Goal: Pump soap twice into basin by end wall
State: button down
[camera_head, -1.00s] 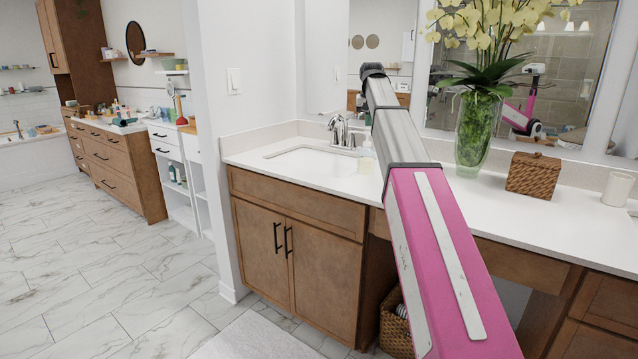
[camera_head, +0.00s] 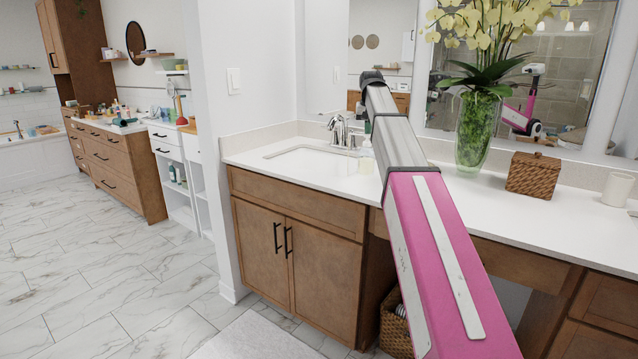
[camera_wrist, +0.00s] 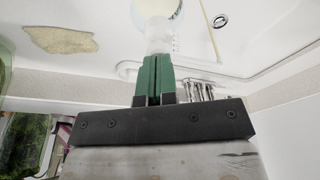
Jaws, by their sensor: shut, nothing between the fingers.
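The soap bottle (camera_head: 367,162) stands on the white counter just right of the basin (camera_head: 310,153). In the wrist view its pale yellowish body (camera_wrist: 157,8) is at the top edge, with the whitish pump top (camera_wrist: 158,36) toward my gripper. My gripper (camera_wrist: 156,58) has its green fingers shut together, with nothing between them. The fingertips line up with the pump top; I cannot tell whether they touch it. In the head view my arm hides most of the gripper. The basin's drain (camera_wrist: 220,21) also shows in the wrist view.
A chrome faucet (camera_head: 340,130) stands behind the basin, close to the bottle; it also shows beside my fingers in the wrist view (camera_wrist: 202,90). A glass flower vase (camera_head: 476,130) and a woven box (camera_head: 534,174) stand to the right. The counter front is clear.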

jog(key=shift+f, duration=0.2)
jog(key=shift+w+v, duration=0.15)
jog(key=shift+v, duration=0.7)
jog(key=shift+w+v, duration=0.2)
jog(key=shift+v, duration=0.6)
jog(key=shift+r, duration=0.1)
jog(key=shift+s+x, duration=0.2)
jog(key=shift+x, duration=0.65)
jog(key=shift+s+x, duration=0.15)
jog(key=shift+x, duration=0.7)
jog(key=shift+w+v, duration=0.15)
jog(key=shift+v, duration=0.65)
jog(key=shift+w+v, duration=0.2)
jog(key=shift+v, duration=0.6)
